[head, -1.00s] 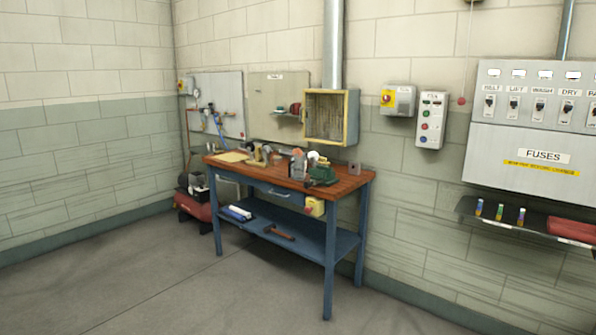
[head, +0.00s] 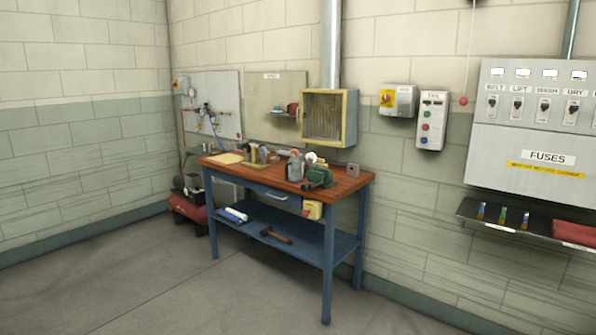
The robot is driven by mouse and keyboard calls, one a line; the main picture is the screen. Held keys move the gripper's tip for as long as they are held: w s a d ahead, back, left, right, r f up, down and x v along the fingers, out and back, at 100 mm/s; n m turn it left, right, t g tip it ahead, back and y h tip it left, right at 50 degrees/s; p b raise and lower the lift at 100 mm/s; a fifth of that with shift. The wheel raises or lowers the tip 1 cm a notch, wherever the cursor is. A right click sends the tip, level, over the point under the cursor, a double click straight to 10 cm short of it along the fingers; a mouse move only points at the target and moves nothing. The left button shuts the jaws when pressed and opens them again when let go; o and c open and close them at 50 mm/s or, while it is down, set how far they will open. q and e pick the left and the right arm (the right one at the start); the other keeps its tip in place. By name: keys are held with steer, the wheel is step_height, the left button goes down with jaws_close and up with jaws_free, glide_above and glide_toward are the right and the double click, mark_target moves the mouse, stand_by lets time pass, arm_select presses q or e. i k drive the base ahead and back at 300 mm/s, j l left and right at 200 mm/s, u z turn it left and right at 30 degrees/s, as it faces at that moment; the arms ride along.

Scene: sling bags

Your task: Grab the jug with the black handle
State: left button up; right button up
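I cannot make out a jug with a black handle for certain in the head view. Several small items stand on the wooden top of the workbench (head: 342,188), among them a grey and reddish container (head: 295,166) near the middle, too small to identify. A green vise-like tool (head: 318,178) sits to its right and partly crowds it. Neither of my grippers is in view.
The blue bench has a lower shelf (head: 312,252) with a hammer (head: 276,235) and a white roll (head: 232,214). A red compressor-like tank (head: 187,208) stands left of it. A wall shelf (head: 480,215) is at right. The floor (head: 190,290) in front is clear.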

mark_target(296, 165)
steer(key=i+z, duration=0.1)
steer(key=i, duration=0.65)
steer(key=i+j+z, duration=0.15)
steer(key=i, duration=0.6)
